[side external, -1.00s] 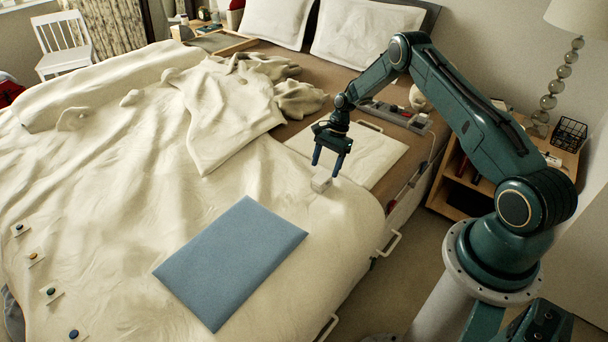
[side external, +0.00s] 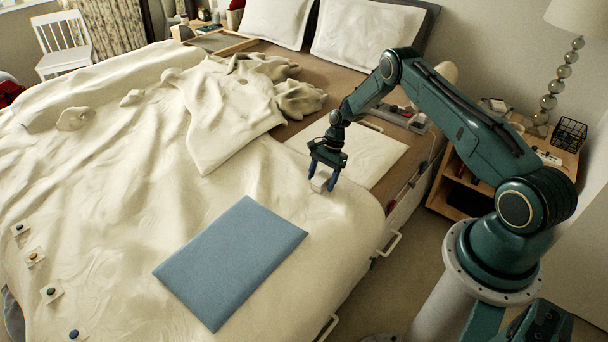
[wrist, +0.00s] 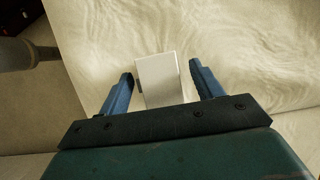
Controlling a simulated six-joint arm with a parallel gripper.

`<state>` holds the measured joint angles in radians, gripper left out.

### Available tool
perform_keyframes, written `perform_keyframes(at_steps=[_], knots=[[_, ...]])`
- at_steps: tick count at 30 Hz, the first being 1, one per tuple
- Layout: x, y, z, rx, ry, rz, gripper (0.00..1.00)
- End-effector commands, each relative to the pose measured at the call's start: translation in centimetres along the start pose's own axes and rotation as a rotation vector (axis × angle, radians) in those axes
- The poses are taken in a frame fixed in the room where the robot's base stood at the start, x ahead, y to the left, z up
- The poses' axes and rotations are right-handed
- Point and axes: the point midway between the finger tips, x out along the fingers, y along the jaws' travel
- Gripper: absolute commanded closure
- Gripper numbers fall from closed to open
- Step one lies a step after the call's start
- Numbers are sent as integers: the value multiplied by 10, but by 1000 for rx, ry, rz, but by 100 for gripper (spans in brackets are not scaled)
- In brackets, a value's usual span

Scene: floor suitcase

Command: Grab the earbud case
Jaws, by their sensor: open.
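The earbud case is a small white box (side external: 320,183) on the cream bedding, near the bed's right side. It also shows in the wrist view (wrist: 160,80), between the two blue fingers. My gripper (side external: 323,181) is open and pointing down over the case, with one finger on each side of it. In the wrist view a gap shows between the case and each finger of my gripper (wrist: 165,85). The lower end of the case is hidden behind the dark gripper bar in that view.
A blue flat sheet (side external: 232,262) lies on the bed to the front left of the case. A white board (side external: 375,158) lies behind it. A bedside shelf (side external: 470,185) stands right of the bed.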

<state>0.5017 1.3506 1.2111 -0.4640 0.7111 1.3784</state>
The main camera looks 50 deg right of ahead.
Motion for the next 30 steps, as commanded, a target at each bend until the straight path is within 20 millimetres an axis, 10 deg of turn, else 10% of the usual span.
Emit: perform_keyframes(at_steps=[5, 12, 30], knots=[[0, 0, 0, 0, 0, 0, 35], [0, 0, 0, 0, 0, 0, 77], [-16, -1, 6, 0, 0, -2, 77]])
